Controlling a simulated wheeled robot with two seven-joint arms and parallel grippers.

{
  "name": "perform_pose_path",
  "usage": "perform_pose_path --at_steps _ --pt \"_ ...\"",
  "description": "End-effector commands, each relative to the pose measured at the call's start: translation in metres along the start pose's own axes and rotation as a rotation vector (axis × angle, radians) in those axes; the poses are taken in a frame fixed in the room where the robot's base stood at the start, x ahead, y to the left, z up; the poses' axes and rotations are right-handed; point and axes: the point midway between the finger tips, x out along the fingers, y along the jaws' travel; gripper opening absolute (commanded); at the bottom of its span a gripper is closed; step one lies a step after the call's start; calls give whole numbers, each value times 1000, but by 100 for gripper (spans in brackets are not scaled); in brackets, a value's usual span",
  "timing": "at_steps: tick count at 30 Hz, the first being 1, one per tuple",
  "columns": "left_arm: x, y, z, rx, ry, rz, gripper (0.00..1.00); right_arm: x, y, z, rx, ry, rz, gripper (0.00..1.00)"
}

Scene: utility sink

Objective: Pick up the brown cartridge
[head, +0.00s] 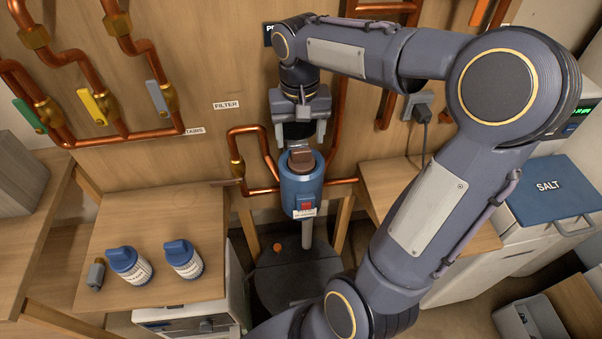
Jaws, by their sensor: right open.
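The brown cartridge (301,160) sits upright in the blue filter housing (301,188), with only its brown top showing above the rim. The housing has a red button and a white label on its front, and copper pipes run to it. My right gripper (300,136) is open and empty, just above and behind the cartridge top in the picture. Its fingers point down, and I cannot tell the exact gap to the cartridge. My left gripper is out of view.
Two white bottles with blue caps (184,258) and a small grey fitting (96,274) stand on the left wooden counter (180,215). Copper pipes with colored valve handles line the back wall. A blue-lidded salt bin (548,190) is at the right.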

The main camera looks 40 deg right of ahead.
Motion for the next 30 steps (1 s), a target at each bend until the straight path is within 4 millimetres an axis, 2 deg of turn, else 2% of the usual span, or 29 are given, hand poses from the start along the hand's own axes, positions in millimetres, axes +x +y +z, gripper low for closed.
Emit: perform_pose_path --at_steps 12,20,23,30 --pt "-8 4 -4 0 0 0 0 54 3 -2 -2 -1 -1 65" --pt "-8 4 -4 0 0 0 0 57 3 -2 -2 1 -2 65" --pt "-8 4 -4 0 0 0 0 57 3 -2 -2 1 -2 55" --pt "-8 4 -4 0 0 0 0 57 4 -2 -1 1 -1 24"
